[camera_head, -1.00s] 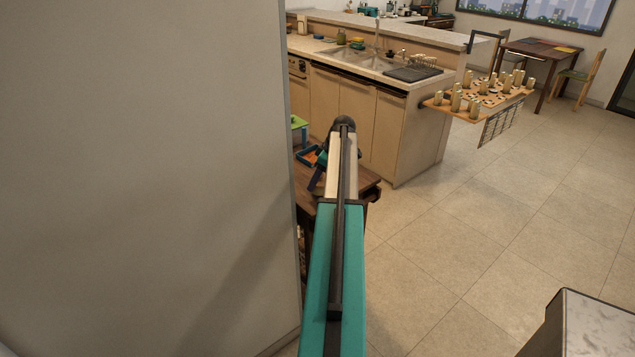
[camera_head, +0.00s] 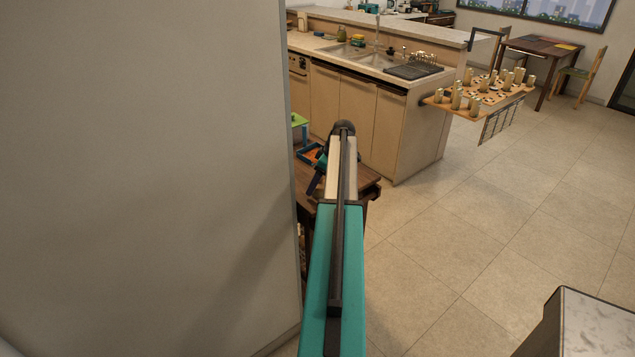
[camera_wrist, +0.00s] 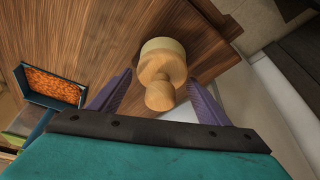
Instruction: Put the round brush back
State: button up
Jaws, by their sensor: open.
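In the wrist view, a pale wooden round brush (camera_wrist: 162,66), with a wide disc and a rounded knob handle, is at a brown wooden table (camera_wrist: 100,30). The knob is nearest the camera. My gripper (camera_wrist: 160,80) has two purple fingers spread apart, one on each side of the brush, with gaps between them and the knob. In the head view, my arm covers most of the table (camera_head: 365,183), and the brush cannot be made out.
A blue tray with orange contents (camera_wrist: 52,86) lies left of the gripper. A large pale wall (camera_head: 140,150) is close on the left. The kitchen counter (camera_head: 420,130) and a pegged wooden board (camera_head: 480,95) stand beyond.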

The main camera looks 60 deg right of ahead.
jog(key=shift+r, duration=0.2)
jog(key=b+v, duration=0.3)
jog(key=v, duration=0.9)
dwell(0.7)
